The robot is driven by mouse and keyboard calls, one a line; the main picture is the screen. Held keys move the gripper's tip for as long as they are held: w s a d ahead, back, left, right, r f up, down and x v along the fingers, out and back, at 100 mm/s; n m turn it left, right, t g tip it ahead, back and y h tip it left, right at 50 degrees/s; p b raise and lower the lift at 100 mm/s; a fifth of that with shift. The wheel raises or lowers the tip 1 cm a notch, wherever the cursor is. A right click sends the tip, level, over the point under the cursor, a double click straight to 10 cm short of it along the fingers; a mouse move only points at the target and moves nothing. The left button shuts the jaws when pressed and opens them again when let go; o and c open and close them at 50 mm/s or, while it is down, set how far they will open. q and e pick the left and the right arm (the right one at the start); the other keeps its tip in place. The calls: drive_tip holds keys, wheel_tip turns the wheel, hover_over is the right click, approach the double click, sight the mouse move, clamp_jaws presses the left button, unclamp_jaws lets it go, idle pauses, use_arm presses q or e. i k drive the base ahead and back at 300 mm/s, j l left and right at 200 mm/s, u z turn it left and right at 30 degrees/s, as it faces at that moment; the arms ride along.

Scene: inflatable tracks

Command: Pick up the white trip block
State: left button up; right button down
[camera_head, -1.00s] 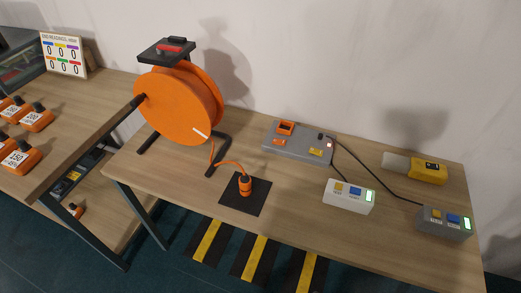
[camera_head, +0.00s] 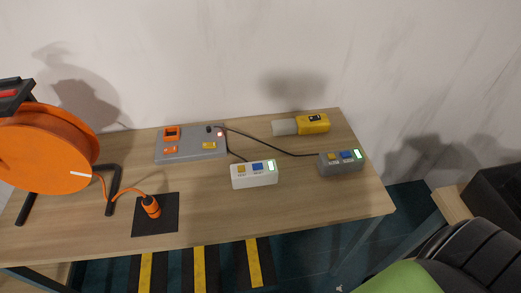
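The white trip block (camera_head: 254,181) sits on the wooden table (camera_head: 215,215), right of the middle of it. It has a yellow button, a blue button and a lit green panel on top. A dark cable runs to it from the grey control box (camera_head: 190,151) behind and to its left. Nothing holds it. Neither of my grippers shows in the head view.
A similar grey block (camera_head: 341,167) stands to the right, with a yellow device (camera_head: 312,124) behind it. An orange cable reel (camera_head: 45,150) and an orange plug (camera_head: 151,206) on a black mat (camera_head: 168,226) are at left. A wall stands behind.

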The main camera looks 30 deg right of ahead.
sight(269, 175)
drive_tip(key=z, duration=0.75)
